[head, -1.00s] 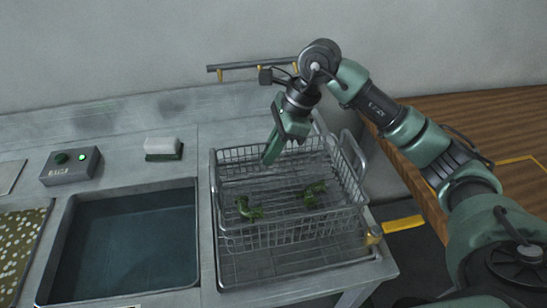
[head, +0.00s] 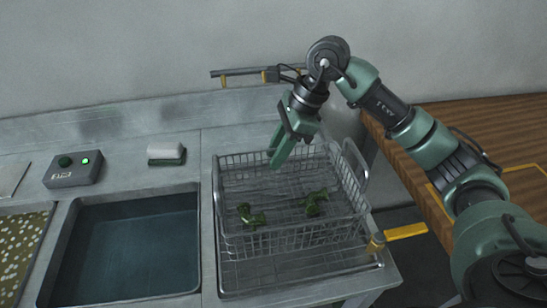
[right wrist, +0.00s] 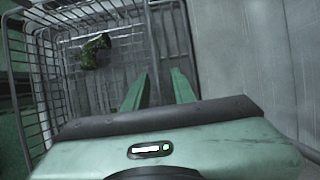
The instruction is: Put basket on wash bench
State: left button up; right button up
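The wire basket (head: 290,238) stands upright on the grey wash bench (head: 205,150), over the drain rack at its right end. Two green parts, a left one (head: 250,215) and a right one (head: 316,203), lie inside it. One green part also shows in the right wrist view (right wrist: 96,50). A looped handle (head: 356,165) rises at the basket's right side. My right gripper (head: 277,160) points down over the basket's back part. In the right wrist view its two fingers (right wrist: 158,88) are apart with nothing held between them. My left gripper is not in view.
A dark water basin (head: 130,245) is sunk left of the basket. A grey control box (head: 73,170) with a green light and a white-and-green block (head: 166,154) stand behind it. A rail (head: 245,72) runs along the wall. A wooden surface (head: 480,115) lies right.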

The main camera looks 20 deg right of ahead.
jog(key=v, duration=1)
jog(key=shift+d, duration=0.1)
dwell(1.7)
